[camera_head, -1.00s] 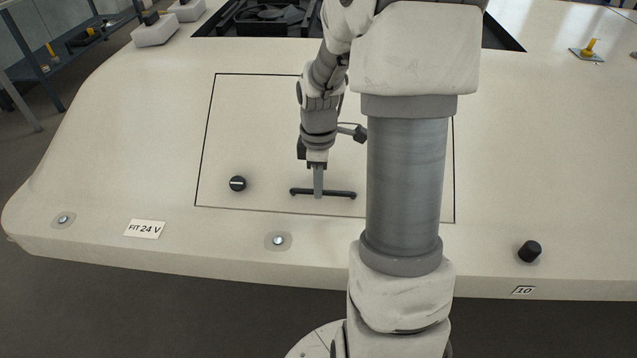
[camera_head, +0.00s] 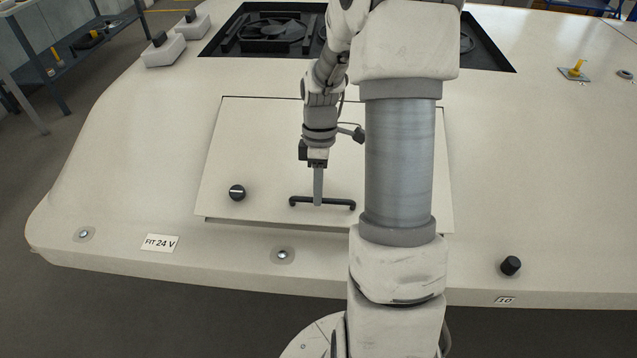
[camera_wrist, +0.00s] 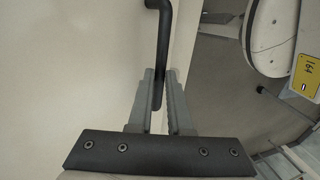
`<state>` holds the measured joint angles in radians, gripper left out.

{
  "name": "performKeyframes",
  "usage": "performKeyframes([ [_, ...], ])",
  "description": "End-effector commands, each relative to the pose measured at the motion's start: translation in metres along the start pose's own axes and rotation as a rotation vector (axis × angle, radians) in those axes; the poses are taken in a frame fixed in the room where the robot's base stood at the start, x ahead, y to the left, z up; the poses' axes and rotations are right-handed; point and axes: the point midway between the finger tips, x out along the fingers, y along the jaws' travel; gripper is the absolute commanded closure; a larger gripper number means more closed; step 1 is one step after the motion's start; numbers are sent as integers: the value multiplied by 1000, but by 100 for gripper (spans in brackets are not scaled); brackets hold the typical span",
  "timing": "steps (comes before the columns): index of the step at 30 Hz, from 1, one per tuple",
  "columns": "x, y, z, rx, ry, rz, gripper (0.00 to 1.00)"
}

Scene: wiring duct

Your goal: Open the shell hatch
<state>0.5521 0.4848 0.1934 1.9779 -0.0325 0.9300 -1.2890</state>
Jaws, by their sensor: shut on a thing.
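The shell hatch (camera_head: 250,150) is a pale rectangular panel in the middle of the shell in the head view. Its front edge is raised a little, with a dark gap and shadow beneath it. A black bar handle (camera_head: 335,205) runs along its front part, and a round black latch knob (camera_head: 237,192) with a light line sits left of it. My gripper (camera_head: 318,203) is shut on the handle near its middle. In the wrist view the handle (camera_wrist: 163,35) passes between the two grey fingers (camera_wrist: 160,98). My arm hides the right part of the hatch.
A recessed dark bay with fans (camera_head: 268,32) lies behind the hatch. A black knob (camera_head: 510,265) stands at the front right, and a yellow fitting (camera_head: 577,68) at the back right. Pale blocks (camera_head: 165,50) stand at the back left. A yellow label (camera_wrist: 305,78) shows in the wrist view.

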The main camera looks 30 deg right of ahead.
Motion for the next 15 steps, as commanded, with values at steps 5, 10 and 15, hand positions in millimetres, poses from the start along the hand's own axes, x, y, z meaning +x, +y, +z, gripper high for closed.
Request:
performKeyframes([
  [5, -36, -11, 0, 0, 1, -93, 100],
  [10, -61, -18, 0, 1, 1, -181, 100],
  [15, -88, -22, 0, 0, 0, -275, 100],
])
